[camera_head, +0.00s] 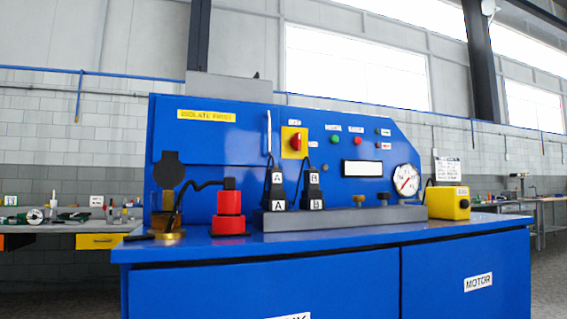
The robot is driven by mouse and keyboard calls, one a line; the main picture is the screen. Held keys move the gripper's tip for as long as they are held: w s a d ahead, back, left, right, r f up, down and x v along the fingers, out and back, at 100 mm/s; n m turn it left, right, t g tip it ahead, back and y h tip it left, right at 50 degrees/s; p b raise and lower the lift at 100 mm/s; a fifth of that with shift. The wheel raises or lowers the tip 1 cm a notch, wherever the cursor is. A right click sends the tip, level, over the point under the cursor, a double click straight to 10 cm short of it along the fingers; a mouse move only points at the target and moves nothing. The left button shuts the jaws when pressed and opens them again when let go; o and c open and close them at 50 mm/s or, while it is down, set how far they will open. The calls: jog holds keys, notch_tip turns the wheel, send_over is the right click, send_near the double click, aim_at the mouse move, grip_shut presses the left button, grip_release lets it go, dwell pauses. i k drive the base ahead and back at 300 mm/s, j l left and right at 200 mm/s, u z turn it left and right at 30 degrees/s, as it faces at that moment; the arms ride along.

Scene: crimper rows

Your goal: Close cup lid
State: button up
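A cup (156,203) with amber, see-through-looking sides stands at the left end of the blue bench top. A dark round lid (169,170) stands upright above it, apparently swung open. The hinge is too small to make out. A brass-coloured round piece (169,235) lies at the foot of the cup, with a dark rod beside it. My gripper is not in view.
The blue bench (262,280) fills the middle. Right of the cup stand a red stepped cylinder (230,213) with a black cable, two black plugs marked A and B on a grey block (345,217), a gauge (405,181) and a yellow box (448,203).

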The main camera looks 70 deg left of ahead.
aim_at(169, 172)
jog(key=k+j+u, duration=0.1)
jog(key=u, duration=0.35)
jog(key=k+j+u, duration=0.2)
jog(key=u, duration=0.25)
jog(key=k+j+u, duration=0.1)
jog(key=j+u, duration=0.15)
jog(key=u, duration=0.2)
jog(key=j+u, duration=0.2)
jog(key=u, duration=0.25)
jog(key=k+j+u, duration=0.15)
jog(key=j, duration=0.6)
jog(key=j+u, duration=0.15)
jog(key=j, duration=0.55)
jog(key=i+j+u, duration=0.2)
jog(key=u, duration=0.15)
jog(key=i+j+u, duration=0.1)
jog(key=i+u, duration=0.25)
jog(key=j+u, duration=0.15)
jog(key=l, duration=0.15)
jog(key=i, duration=0.1)
